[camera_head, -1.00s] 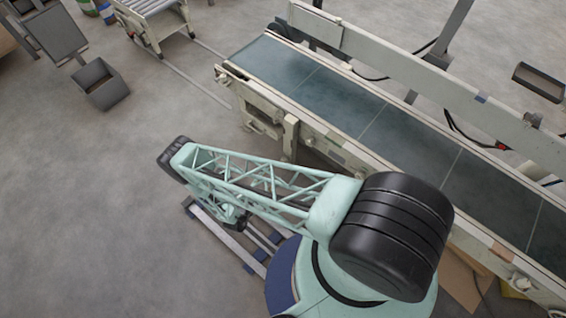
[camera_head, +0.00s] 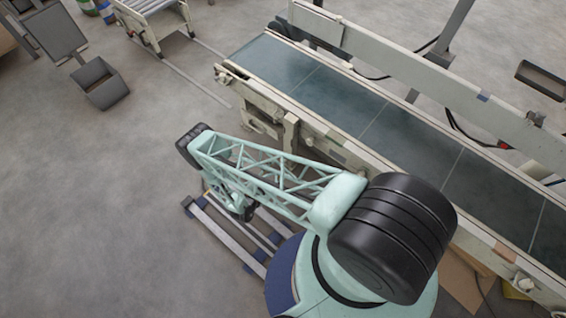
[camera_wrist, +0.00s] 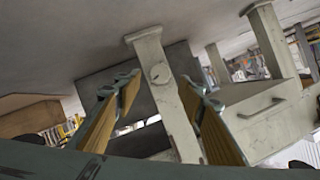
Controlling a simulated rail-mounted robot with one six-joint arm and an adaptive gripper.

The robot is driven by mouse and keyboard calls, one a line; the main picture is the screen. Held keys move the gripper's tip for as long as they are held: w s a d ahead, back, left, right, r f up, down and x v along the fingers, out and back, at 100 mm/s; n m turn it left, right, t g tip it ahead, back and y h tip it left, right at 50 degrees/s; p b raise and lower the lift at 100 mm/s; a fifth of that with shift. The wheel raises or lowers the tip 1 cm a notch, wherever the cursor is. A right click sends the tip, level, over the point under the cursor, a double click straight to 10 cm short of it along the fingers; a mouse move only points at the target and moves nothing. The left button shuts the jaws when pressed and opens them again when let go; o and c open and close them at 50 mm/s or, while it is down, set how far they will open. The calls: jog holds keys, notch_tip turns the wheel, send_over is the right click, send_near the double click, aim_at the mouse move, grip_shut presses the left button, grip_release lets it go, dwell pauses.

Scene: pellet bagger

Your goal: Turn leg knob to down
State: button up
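A pale machine leg (camera_wrist: 177,115) stands in the middle of the wrist view, slightly tilted, with a small round knob (camera_wrist: 160,73) on its face. A dark line shows on the knob, but its setting is too small to read. My gripper (camera_wrist: 160,84) is open, one tan-padded finger on each side of the leg in the picture. Nothing is between the pads that I can see touching them. The knob appears beyond the fingertips, apart from them.
A conveyor (camera_head: 395,130) with a dark belt and pale side rails runs diagonally beside my arm. A grey bin (camera_head: 101,84) stands on the floor at upper left. In the wrist view a pale box with a handle (camera_wrist: 262,107) is right of the leg.

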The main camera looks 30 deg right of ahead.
jog(key=shift+b+x, duration=0.9)
jog(key=shift+x, duration=2.95)
jog(key=c, duration=0.9)
jog(key=shift+n+g, duration=0.3)
jog(key=shift+n, duration=0.1)
jog(key=shift+w+n+g+h, duration=0.1)
jog(key=shift+n+g+h, duration=0.2)
jog(key=shift+n+g, duration=1)
jog(key=shift+n+g+h, duration=0.5)
jog(key=shift+n+g, duration=0.4)
jog(key=shift+n, duration=1.3)
